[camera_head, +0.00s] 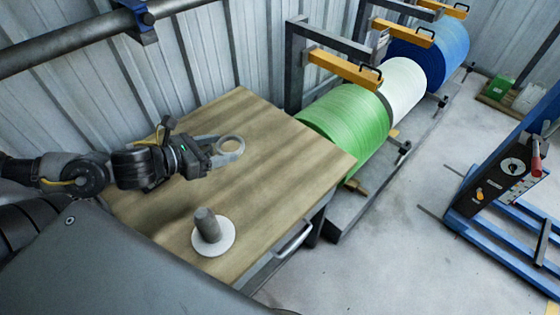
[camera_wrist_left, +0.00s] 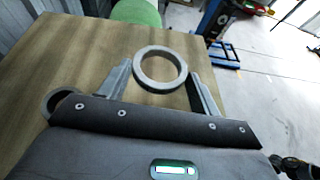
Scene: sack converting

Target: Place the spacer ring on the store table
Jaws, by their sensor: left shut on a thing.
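The spacer ring (camera_head: 240,150) is a light grey ring, and it also shows in the left wrist view (camera_wrist_left: 137,71). My left gripper (camera_head: 224,148) is shut on the ring, with one finger on each side of it; in the left wrist view the fingertips (camera_wrist_left: 160,70) flank its rim. The ring is over the wooden table (camera_head: 290,165), towards its back; I cannot tell whether it touches the top. My right gripper is not in view.
A grey cylinder (camera_head: 207,224) stands on a white disc (camera_head: 226,246) near the table's front edge. Green (camera_head: 345,120), white (camera_head: 406,85) and blue (camera_head: 440,45) rolls stand beyond the table. The tabletop's right part is clear. A blue frame (camera_head: 500,235) stands at right.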

